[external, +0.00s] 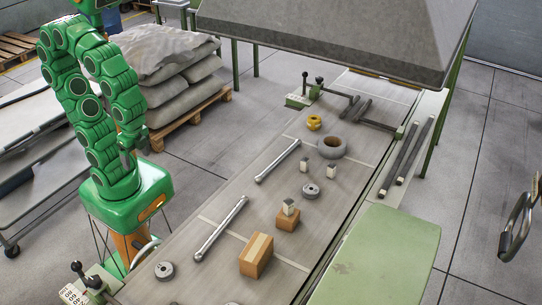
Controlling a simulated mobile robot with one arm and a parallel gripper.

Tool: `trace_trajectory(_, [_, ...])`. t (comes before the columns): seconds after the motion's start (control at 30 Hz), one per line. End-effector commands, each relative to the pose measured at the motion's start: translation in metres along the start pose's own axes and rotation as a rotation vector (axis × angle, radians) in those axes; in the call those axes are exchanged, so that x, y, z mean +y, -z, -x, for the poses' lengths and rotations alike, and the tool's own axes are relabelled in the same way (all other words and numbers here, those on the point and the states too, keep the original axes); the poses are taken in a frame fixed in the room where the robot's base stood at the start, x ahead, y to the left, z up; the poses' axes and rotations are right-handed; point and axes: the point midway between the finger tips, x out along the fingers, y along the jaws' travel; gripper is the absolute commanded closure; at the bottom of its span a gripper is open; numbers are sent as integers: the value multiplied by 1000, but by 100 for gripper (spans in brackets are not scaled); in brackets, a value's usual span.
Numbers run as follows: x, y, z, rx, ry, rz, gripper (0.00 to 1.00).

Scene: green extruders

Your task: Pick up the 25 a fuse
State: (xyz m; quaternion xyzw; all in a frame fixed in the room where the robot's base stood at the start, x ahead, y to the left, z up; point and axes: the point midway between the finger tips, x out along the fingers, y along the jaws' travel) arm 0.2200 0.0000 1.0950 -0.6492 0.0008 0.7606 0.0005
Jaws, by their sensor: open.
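Small pale blocks with darker tops stand on the long grey table, and they may be fuses; any markings are too small to read. One pale block (304,165) is beside the grey ring, a second pale block (331,171) is just right of it, and a third pale block (289,207) sits on a small cardboard box (288,219). I cannot tell which is the 25 A fuse. My gripper (129,158) hangs low by my green arm's base, left of the table, open and small in view. It is well apart from all the blocks.
The table (215,215) also holds a larger cardboard box (256,255), two metal rods (220,229) (278,161), grey discs (310,191) (165,271), a thick grey ring (331,148) and a yellow part (314,123). A large grey hood (330,35) overhangs the far end.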

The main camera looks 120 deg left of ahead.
Motion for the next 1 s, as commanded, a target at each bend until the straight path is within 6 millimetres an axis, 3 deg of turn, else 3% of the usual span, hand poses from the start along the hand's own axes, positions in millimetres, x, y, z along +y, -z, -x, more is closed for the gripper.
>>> trace_trajectory(0.03, [0,0,0,0,0,0,25])
trace_trajectory(0.17, [0,0,0,0,0,1,43])
trace_trajectory(0.53, [-7,6,0,-5,18,-4,43])
trace_trajectory(0.67, [-26,21,2,-16,72,-26,43])
trace_trajectory(1.0, [-98,78,10,-81,276,-137,43])
